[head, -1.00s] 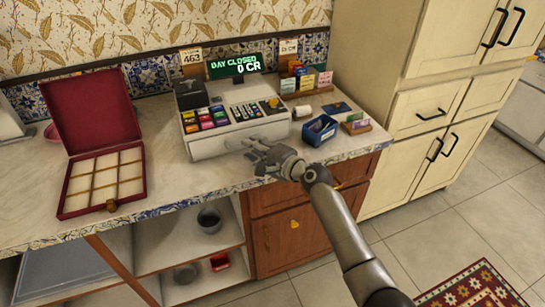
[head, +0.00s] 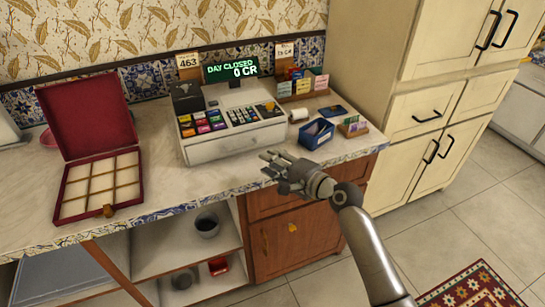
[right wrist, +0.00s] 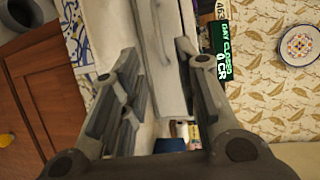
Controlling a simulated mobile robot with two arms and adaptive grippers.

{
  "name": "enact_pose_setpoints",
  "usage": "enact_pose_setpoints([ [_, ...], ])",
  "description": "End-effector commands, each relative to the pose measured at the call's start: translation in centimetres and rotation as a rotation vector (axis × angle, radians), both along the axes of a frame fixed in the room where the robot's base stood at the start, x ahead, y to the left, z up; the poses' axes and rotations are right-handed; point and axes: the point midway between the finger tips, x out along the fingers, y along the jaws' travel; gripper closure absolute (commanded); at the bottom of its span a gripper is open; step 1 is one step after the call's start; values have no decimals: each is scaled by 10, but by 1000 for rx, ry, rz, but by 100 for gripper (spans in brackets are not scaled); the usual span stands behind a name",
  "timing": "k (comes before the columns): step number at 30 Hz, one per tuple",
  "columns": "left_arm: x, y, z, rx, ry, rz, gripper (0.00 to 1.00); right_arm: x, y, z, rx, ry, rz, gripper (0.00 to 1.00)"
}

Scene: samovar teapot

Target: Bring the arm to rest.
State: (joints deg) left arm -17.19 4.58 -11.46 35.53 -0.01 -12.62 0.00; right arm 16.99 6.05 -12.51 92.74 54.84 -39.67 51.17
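My right gripper (head: 274,168) is in front of the cash register (head: 235,120), just off the counter's front edge in the head view. In the right wrist view its fingers (right wrist: 155,85) stand apart with nothing between them, so it is open and empty. The register's drawer front appears shut, and its display (head: 233,69) reads "DAY CLOSED 0 CR". My left gripper is not in view.
A red box with an empty divided tray (head: 98,185) stands open on the left. A blue bin (head: 318,133) and a card rack (head: 303,85) are right of the register. Open shelves with a grey pot (head: 207,225) lie below. Tall cream cabinets (head: 430,120) stand at the right.

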Motion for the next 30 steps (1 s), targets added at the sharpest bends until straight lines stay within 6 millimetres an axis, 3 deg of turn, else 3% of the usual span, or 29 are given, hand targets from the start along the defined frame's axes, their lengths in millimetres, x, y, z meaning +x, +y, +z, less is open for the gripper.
enact_pose_setpoints([
  [5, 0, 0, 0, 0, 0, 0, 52, -1, 0, -1, -5, -1, 2, 70],
  [8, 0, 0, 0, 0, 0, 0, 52, -15, 0, -15, -69, -3, 21, 70],
  [11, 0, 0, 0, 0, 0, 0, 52, -50, -3, -44, -229, -13, 73, 70],
  [15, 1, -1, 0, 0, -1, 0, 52, -128, -22, -97, -576, -22, 197, 70],
  [18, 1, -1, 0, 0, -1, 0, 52, -184, -46, -125, -818, -11, 297, 70],
  [24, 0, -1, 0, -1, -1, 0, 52, -264, -90, -148, -1130, 43, 455, 70],
  [30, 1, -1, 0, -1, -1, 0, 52, -320, -124, -151, -1314, 108, 572, 70],
])
